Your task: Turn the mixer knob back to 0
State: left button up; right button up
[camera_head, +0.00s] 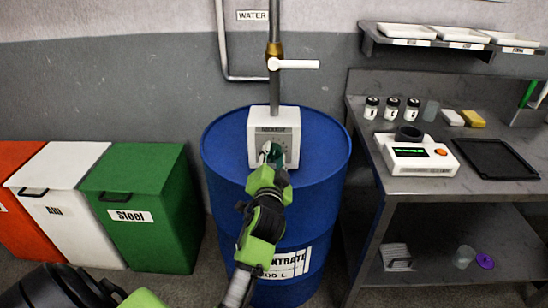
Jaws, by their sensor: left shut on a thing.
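The mixer is a white box (291,140) with a label across its top, fixed on a grey pipe over the blue drum (225,160). My left gripper (272,153) is at the front face of the box, its fingers closed at the knob. The knob is mostly hidden by the gripper, with only a dark green bit showing around the fingers. I cannot read the scale or the knob's setting. My left arm's green and black links reach up to it from below, in front of the drum. My right gripper is not in view.
A white-handled valve (298,64) sits on the pipe above the box. Green (150,175) and white (65,190) bins stand left. A metal bench (375,160) at right holds a scale (412,156), jars and a black tray (493,158). A shelf hangs above it.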

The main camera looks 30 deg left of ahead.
pick_arm(q)
jog(key=shift+n, duration=1)
jog(key=o, duration=1.1)
notch_tip(320, 180, up, 10)
jog(key=shift+f, duration=0.1)
